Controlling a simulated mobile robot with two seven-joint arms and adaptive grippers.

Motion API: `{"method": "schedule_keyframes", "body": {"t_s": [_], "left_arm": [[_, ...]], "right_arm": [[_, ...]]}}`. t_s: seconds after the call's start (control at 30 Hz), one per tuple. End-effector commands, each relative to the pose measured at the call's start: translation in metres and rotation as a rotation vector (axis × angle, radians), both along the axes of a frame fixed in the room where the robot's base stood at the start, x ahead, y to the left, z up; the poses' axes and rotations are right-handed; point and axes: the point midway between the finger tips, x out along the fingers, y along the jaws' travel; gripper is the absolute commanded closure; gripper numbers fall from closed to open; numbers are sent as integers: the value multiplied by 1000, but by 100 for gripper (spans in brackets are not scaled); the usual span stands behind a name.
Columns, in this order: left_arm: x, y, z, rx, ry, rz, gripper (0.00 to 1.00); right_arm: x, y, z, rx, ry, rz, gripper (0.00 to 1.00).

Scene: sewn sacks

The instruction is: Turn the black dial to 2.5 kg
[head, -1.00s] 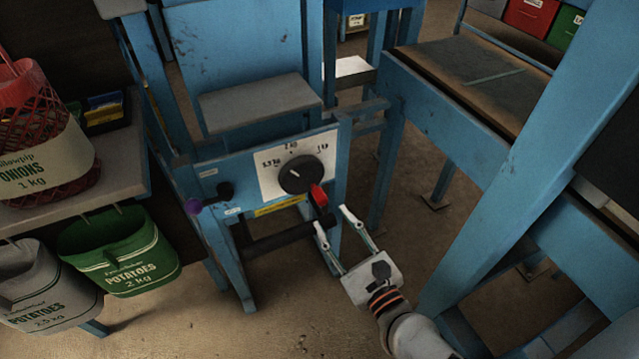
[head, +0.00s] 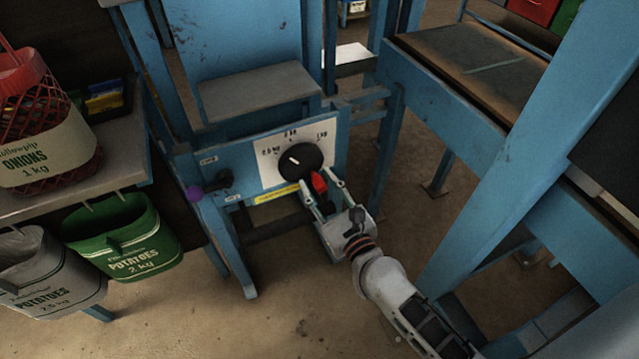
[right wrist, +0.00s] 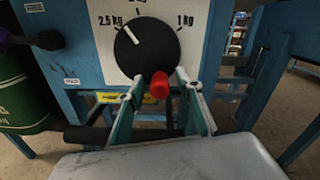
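The black dial (head: 306,158) sits on a white scale plate (head: 270,165) on the blue machine's front. In the right wrist view, the dial (right wrist: 150,58) has a white mark pointing up-left, near the "2.5 kg" label (right wrist: 110,22); "1 kg" is at right, and the top label is cut off. A red knob (right wrist: 159,85) stands out at the dial's lower edge; whether it joins the dial I cannot tell. My right gripper (head: 320,186) is open, its fingers apart on either side of the red knob, with no clear contact. My left gripper is not in view.
A purple-tipped black lever (head: 210,188) is left of the scale plate. A grey shelf (head: 258,92) juts out above it. Green (head: 125,240) and grey (head: 40,275) potato sacks hang at left. A blue post (head: 530,170) slants at right. Floor in front is free.

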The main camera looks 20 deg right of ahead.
Motion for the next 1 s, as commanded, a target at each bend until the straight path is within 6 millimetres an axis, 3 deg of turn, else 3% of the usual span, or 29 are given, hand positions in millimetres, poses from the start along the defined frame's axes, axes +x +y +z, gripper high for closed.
{"method": "schedule_keyframes", "body": {"t_s": [0.07,0.2,0.37,0.53,0.63,1.0], "left_arm": [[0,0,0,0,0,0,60],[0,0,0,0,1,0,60],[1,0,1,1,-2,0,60],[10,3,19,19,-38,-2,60],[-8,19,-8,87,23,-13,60],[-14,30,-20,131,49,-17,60]], "right_arm": [[0,0,0,0,0,0,64],[0,0,0,0,0,0,100],[0,0,1,-4,-1,1,100],[3,-3,14,-119,-16,2,100],[4,-6,19,-221,-23,1,100],[1,-10,12,-351,-16,0,100]]}}
